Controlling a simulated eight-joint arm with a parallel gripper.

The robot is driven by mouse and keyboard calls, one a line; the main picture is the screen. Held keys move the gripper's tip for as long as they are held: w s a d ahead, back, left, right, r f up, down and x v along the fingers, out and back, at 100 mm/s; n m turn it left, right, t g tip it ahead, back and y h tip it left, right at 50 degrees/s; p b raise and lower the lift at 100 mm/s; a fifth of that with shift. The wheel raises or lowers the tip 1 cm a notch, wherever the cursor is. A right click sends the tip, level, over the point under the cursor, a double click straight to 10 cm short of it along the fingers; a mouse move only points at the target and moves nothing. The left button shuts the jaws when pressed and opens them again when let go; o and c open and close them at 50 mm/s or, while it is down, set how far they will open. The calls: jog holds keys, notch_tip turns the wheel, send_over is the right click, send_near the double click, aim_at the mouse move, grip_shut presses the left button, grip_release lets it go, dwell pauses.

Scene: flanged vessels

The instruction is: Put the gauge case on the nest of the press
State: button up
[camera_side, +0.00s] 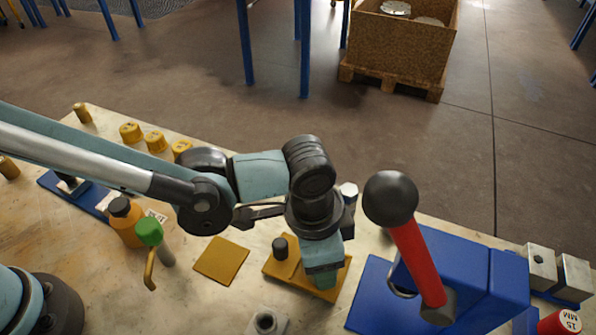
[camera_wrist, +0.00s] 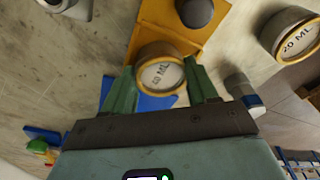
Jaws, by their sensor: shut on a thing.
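The gauge case (camera_wrist: 160,75) is a round piece with a pale face, dark lettering and a brassy rim. In the wrist view it sits between the two fingers of my gripper (camera_wrist: 160,88), which is shut on it. In the side view my gripper (camera_side: 322,280) points down over the right part of a yellow plate with a black knob (camera_side: 280,247), and the case is hidden. I cannot tell whether the case touches the plate. The press (camera_side: 455,270) is blue, with a red lever and a black ball, to the right of my gripper. I cannot make out its nest.
A similar labelled round piece (camera_wrist: 294,36) stands at the right in the wrist view. A flat yellow square (camera_side: 221,261), an orange bottle (camera_side: 127,220) and a green-topped item (camera_side: 150,233) are to the left. Metal blocks (camera_side: 556,270) and a red cylinder (camera_side: 560,323) are at the right.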

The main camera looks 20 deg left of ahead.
jog(key=o, duration=1.3)
jog(key=shift+r, duration=0.1)
notch_tip(320, 180, up, 12)
jog(key=a, duration=0.1)
jog(key=a+n+t, duration=0.2)
jog(key=a+n, duration=0.1)
jog(key=a, duration=0.8)
jog(key=a+n+t, duration=0.2)
jog(key=a+n, duration=0.2)
jog(key=a, duration=0.7)
jog(key=w+a+f+n+t+y, duration=0.1)
jog(key=a+n, duration=0.3)
jog(key=a, duration=0.8)
jog(key=shift+a+t, duration=0.1)
jog(key=shift+t, duration=0.6)
